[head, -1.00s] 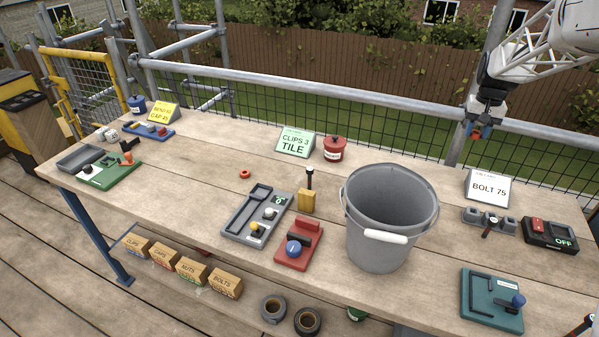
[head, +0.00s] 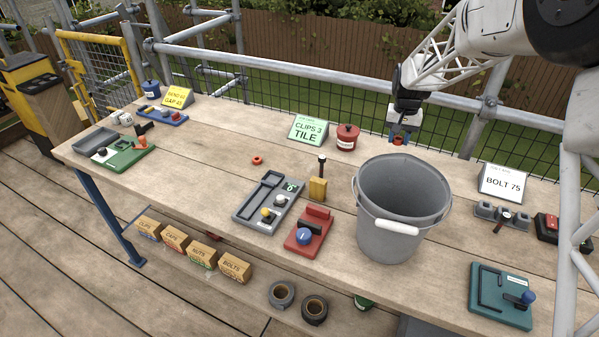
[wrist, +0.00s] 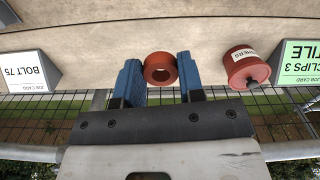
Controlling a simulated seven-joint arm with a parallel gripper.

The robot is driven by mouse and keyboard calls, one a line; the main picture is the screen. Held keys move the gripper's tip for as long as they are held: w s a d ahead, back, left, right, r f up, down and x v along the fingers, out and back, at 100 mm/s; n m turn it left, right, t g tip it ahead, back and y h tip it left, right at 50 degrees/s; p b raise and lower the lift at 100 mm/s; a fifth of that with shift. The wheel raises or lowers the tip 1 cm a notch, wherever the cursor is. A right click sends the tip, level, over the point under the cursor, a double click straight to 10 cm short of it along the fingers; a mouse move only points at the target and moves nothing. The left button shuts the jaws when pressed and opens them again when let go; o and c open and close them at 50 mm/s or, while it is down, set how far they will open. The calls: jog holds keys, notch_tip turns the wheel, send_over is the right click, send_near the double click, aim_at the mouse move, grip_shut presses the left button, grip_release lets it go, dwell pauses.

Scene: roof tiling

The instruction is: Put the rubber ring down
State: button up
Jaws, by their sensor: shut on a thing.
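My gripper (head: 400,137) hangs above the far edge of the table, behind and above the grey bucket (head: 388,240). In the head view the held ring (head: 398,142) is a small orange-red spot at the fingertips. A second orange ring (head: 257,160) lies flat on the wooden table (head: 215,150), left of the middle.
A red lidded pot (head: 347,138) and the green CLIPS 3 TILE card (head: 310,129) stand left of my gripper. The BOLT 75 card (head: 502,183) stands to its right. Grey (head: 268,203) and red (head: 309,230) fixtures lie left of the bucket. Bare wood lies around the loose ring.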

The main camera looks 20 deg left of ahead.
jog(key=n, duration=0.1)
send_over(340, 185)
notch_tip(340, 185, down, 5)
jog(key=shift+f, duration=0.1)
jog(key=shift+f, duration=2.5)
jog(key=shift+f, duration=2.5)
jog(key=shift+f, duration=0.15)
jog(key=o, duration=1)
jog(key=shift+c, duration=0.2)
